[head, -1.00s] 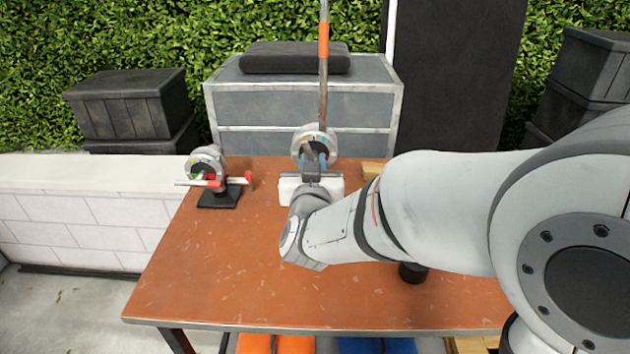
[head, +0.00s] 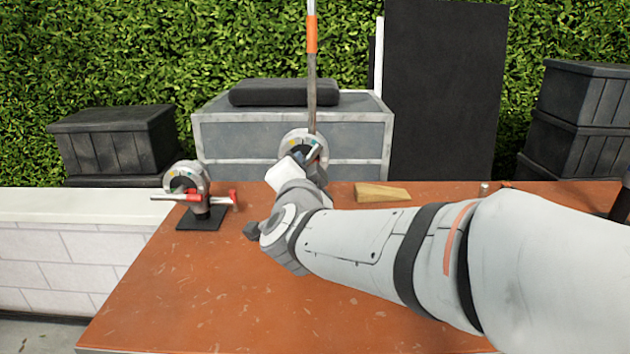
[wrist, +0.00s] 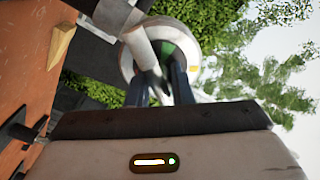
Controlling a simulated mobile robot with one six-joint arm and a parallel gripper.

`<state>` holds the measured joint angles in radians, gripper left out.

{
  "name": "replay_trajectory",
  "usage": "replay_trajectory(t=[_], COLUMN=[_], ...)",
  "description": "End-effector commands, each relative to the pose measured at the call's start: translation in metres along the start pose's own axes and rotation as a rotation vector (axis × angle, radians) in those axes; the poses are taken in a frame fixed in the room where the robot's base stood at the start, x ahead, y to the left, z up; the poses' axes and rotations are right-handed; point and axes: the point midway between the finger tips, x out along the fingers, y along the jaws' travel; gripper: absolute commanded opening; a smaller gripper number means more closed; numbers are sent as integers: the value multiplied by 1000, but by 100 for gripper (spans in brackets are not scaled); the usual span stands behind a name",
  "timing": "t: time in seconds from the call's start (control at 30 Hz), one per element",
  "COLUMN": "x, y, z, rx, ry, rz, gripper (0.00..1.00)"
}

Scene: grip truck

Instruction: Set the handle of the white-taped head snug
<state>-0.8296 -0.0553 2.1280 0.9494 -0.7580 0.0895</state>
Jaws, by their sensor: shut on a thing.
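A round grip head (head: 303,143) with a pale rim and coloured marks stands at the back of the bench, on an upright pole with an orange band (head: 311,35). My gripper (head: 311,158) is at the front of this head, tilted, and hides its lower part. In the wrist view, the head (wrist: 187,28) shows a green patch inside its rim. A pale, stubby handle (wrist: 140,48) runs down from it between my dark blue fingers (wrist: 160,80), which are shut on it. I cannot make out white tape on this head.
A second head (head: 187,178) with a red-ended bar stands on a black base at the left of the orange bench (head: 190,290). A wooden wedge (head: 382,193) lies to the right of my gripper. A grey case (head: 240,138) stands behind. The bench's front left is clear.

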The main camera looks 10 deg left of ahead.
Motion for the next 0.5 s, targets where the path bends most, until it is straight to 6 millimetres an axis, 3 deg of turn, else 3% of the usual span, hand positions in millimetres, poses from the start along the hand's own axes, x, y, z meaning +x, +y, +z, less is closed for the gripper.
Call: replay_trajectory(t=[0.5], x=[0], y=[2], z=[1], rx=[167], ry=[0], rz=[5], gripper=[0])
